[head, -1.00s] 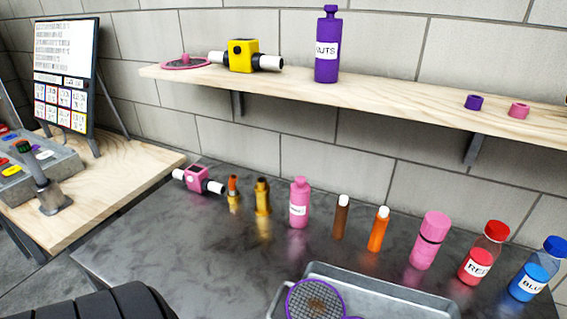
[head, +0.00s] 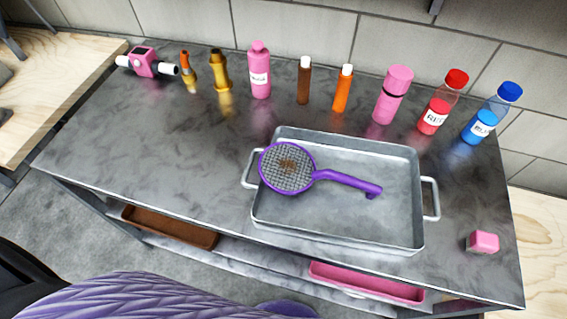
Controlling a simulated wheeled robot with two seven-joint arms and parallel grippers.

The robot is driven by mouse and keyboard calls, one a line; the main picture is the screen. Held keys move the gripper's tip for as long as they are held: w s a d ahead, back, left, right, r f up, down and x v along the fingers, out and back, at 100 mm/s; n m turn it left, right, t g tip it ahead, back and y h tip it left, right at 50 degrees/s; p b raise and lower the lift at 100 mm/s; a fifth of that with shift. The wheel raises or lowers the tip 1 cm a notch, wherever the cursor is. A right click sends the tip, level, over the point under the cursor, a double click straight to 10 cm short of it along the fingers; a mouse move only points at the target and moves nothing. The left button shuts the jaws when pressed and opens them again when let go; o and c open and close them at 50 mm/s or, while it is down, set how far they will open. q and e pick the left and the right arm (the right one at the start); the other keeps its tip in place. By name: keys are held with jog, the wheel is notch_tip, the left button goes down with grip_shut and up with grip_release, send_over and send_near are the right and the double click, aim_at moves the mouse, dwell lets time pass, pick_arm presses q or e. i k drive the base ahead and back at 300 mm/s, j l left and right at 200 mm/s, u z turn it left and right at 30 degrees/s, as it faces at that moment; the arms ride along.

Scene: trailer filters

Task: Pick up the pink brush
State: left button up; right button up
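I see no thing that is clearly a pink brush. A purple-handled round tool with a grey mesh face (head: 320,172) and a brown stain lies in the metal tray (head: 335,241), its head over the tray's left side. A small pink block (head: 483,242) sits on the table's right end; I cannot tell what it is. A pink cylinder with a dark band (head: 392,95) stands behind the tray. Neither of my grippers is in view.
On the dark table (head: 150,150), a back row holds a pink device (head: 144,62), brass fittings (head: 220,70), a pink bottle (head: 259,70), brown and orange tubes, red (head: 442,103) and blue (head: 491,114) bottles. Brown (head: 168,227) and pink (head: 366,283) trays lie below.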

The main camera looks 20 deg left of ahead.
aim_at(481, 242)
jog(key=z, duration=1.5)
